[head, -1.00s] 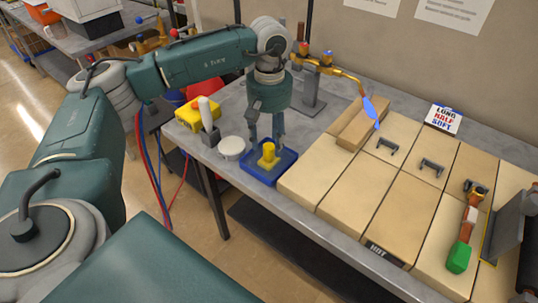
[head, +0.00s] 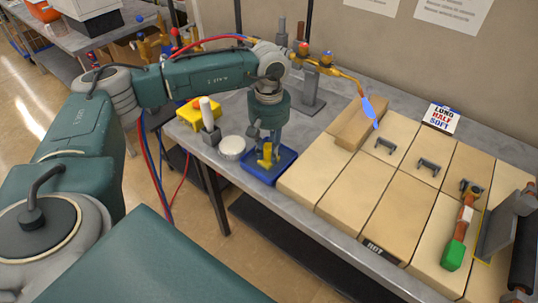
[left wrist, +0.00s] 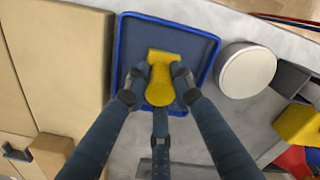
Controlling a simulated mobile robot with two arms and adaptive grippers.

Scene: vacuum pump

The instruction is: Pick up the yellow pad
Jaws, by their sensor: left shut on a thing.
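The yellow pad (head: 265,159) with its upright grip stands in the blue tray (head: 285,171) at the table's front left. It also shows in the left wrist view (left wrist: 161,68), inside the tray (left wrist: 122,70). My left gripper (head: 270,148) points down over the tray and is shut on the pad's grip. In the left wrist view its dark fingers (left wrist: 157,85) press the yellow part from both sides. The pad appears still down in the tray; whether it touches the floor I cannot tell. My right gripper is not in view.
A round white lid (head: 232,147) and a grey block with a white handle (head: 209,125) stand left of the tray. A yellow box (head: 190,112) is behind them. Tan panels (head: 350,190) fill the right. A torch (head: 335,72) on a stand is behind.

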